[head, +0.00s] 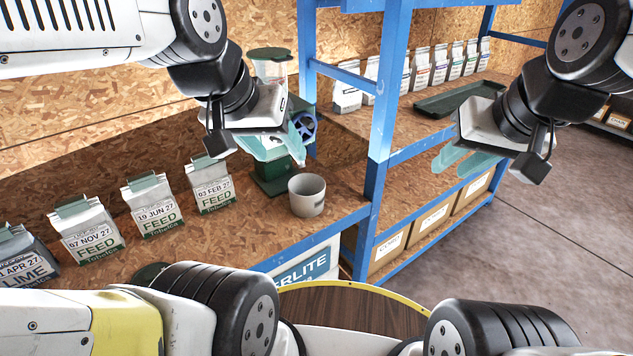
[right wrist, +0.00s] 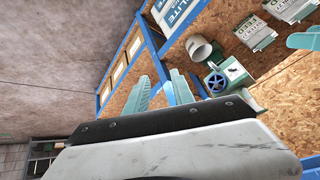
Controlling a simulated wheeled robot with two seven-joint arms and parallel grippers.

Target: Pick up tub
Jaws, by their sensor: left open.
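The grey tub (head: 307,196) stands upright on the wooden bench near its front edge, beside the green base of the soil mixer (head: 273,176). It also shows in the right wrist view (right wrist: 198,48), lying clear of both fingers. My left gripper (head: 284,146) is open and empty, above and slightly left of the tub, in front of the mixer and hiding part of it. My right gripper (head: 463,162) is open and empty, well to the right of the tub, beyond the blue shelf post; its fingers (right wrist: 160,90) stand apart.
Several feed bags (head: 152,206) and a lime bag (head: 22,258) stand left along the bench. A blue post (head: 384,95) rises right of the tub. A blue handwheel (head: 304,125) is on the mixer. A dark tray (head: 460,98) and more bags are on the right shelf.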

